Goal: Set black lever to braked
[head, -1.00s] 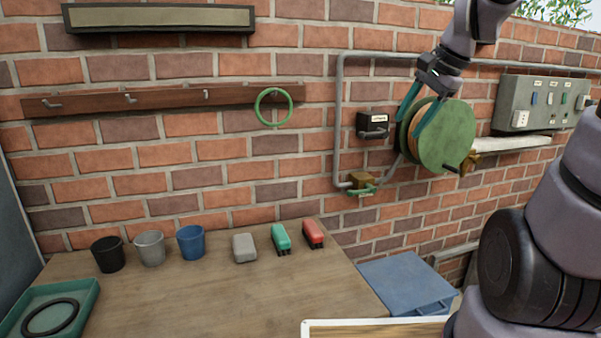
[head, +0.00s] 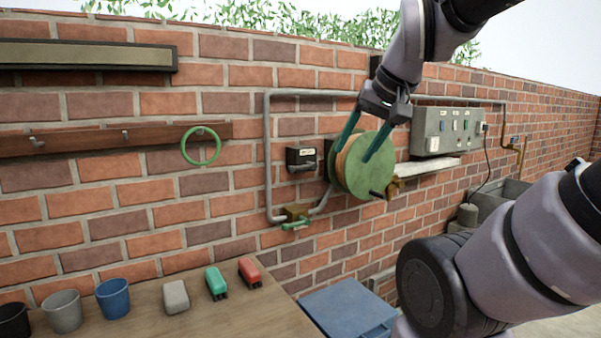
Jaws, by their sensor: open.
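A small dark box (head: 294,155) with a white label is fixed to the brick wall left of the hose reel. A dark lever (head: 303,168) juts from its lower front, roughly level; the label is too small to read. The green hose reel (head: 366,165) with orange hose is just right of it, with a short black crank handle (head: 377,194). My gripper (head: 350,157) is open and empty, its two teal fingers pointing down across the reel in the picture. It is right of the lever and apart from it. Its depth from the reel is unclear.
A grey pipe runs around the box to a brass valve (head: 295,214) with a green handle below. A grey switch panel (head: 447,132) and a white shelf (head: 428,168) are to the right. A wooden bench (head: 245,312) and a blue bin (head: 349,312) stand below.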

